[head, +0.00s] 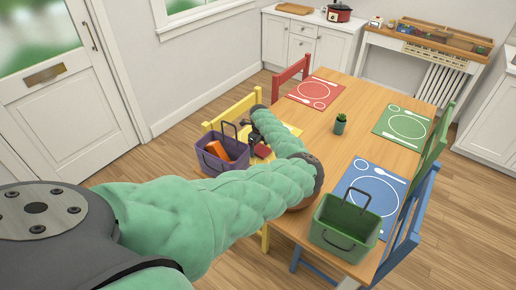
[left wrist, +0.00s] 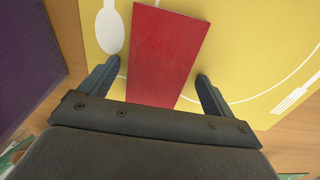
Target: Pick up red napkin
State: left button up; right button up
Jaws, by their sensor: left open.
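The red napkin (left wrist: 162,50) is a flat red rectangle on the yellow placemat (left wrist: 245,45) in the left wrist view. In the head view the napkin (head: 262,150) shows as a small red patch, partly hidden by my arm. My left gripper (left wrist: 159,69) is open, with one finger on each side of the napkin. I cannot tell whether the fingers touch it or the mat. In the head view the left gripper (head: 255,138) is at the yellow mat, beside the purple basket. My right gripper is not in view.
A purple basket (head: 222,164) holding an orange item stands close by the left gripper. A green basket (head: 343,232) stands at the table's near corner by the blue placemat (head: 368,188). A small potted plant (head: 340,124) stands mid-table. Red and green placemats lie farther back.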

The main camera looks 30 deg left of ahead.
pick_arm(q)
jog(key=shift+c, duration=0.4)
jog(key=c, duration=1)
jog(key=shift+r, duration=0.1)
